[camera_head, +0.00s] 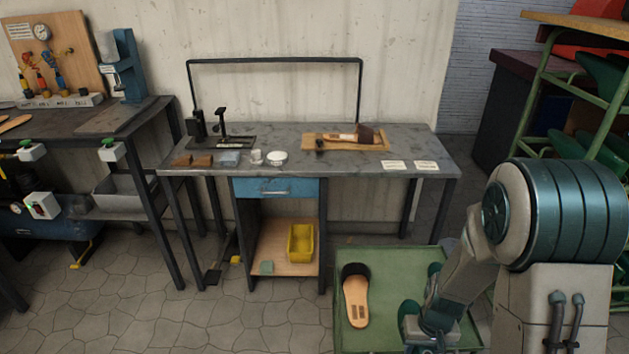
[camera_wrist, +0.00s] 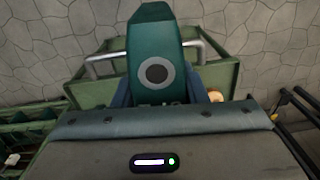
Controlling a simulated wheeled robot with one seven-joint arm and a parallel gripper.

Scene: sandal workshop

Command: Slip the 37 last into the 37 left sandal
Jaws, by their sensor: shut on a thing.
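My gripper (camera_head: 437,322) is low over the green trolley at the right in the head view. In the wrist view my gripper (camera_wrist: 160,98) is shut on a dark green last (camera_wrist: 155,45) with a ringed hole. A marking at the last's near end is partly cut off and I cannot read it. A sandal (camera_head: 357,300) with a tan sole and a black strap lies on the trolley, left of my gripper. Its size mark is too small to read. Green last-like shapes (camera_head: 408,311) show beside my gripper, partly hidden by it.
The green trolley (camera_head: 385,256) has a raised rim. Behind it stands a grey workbench (camera_head: 350,167) with a sandal (camera_head: 345,137) on a wooden board. A yellow bin (camera_head: 300,243) sits on its lower shelf. A green rack (camera_head: 548,85) stands at the right.

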